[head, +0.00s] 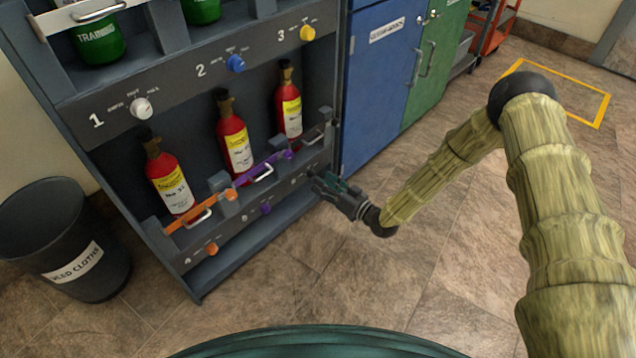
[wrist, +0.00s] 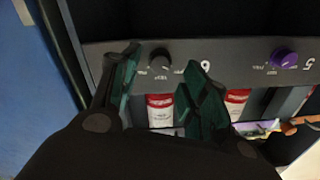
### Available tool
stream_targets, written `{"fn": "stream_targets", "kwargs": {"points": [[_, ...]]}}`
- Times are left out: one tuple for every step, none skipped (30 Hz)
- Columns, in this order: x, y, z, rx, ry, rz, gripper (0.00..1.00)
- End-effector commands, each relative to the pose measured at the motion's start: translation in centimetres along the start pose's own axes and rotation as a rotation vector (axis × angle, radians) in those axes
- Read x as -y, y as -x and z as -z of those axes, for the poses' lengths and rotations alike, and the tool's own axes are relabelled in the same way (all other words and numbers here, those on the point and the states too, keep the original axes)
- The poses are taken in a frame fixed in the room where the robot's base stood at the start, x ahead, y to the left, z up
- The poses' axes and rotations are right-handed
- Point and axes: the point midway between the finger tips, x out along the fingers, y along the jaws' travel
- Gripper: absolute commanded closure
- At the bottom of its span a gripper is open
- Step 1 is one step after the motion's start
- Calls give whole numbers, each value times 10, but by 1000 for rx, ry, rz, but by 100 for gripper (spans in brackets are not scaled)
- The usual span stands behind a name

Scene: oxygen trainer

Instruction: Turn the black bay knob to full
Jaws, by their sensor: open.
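The black bay knob (wrist: 160,61) sits on the grey panel strip beside the number 6, which appears upside down in the wrist view. Its white setting labels are too small to read, and I cannot tell its setting. In the wrist view the knob lies between the two green fingertips of my gripper (wrist: 162,68). My gripper is open and holds nothing. In the head view my gripper (head: 326,187) is at the right end of the rack's lower panel, covering most of the black knob. I cannot tell whether the fingers touch it.
A purple knob (wrist: 284,58) is beside the black one, and an orange knob (head: 211,249) is farther left. Red cylinders (head: 234,145) stand above the lower panel behind bars. A blue cabinet (head: 375,95) adjoins the rack's right side. The floor in front is clear.

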Motion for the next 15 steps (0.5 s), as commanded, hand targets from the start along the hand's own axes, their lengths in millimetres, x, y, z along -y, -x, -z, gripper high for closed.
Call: {"fn": "stream_targets", "kwargs": {"points": [[-1,-8,-2,-1,1,1,55],[-1,-12,-2,-1,1,1,55],[-1,-16,-2,0,1,1,55],[0,-19,-2,0,1,1,55],[0,-21,-1,0,1,1,55],[0,-24,-1,0,1,1,55],[0,-26,-1,0,1,1,55],[0,-28,-1,0,0,1,55],[0,-30,0,0,0,0,55],[0,-31,0,0,0,0,55],[0,-32,0,0,0,0,55],[0,-32,0,0,0,0,55],[0,-32,0,0,0,0,55],[0,-32,0,0,0,0,55],[0,-32,1,0,0,0,55]]}}
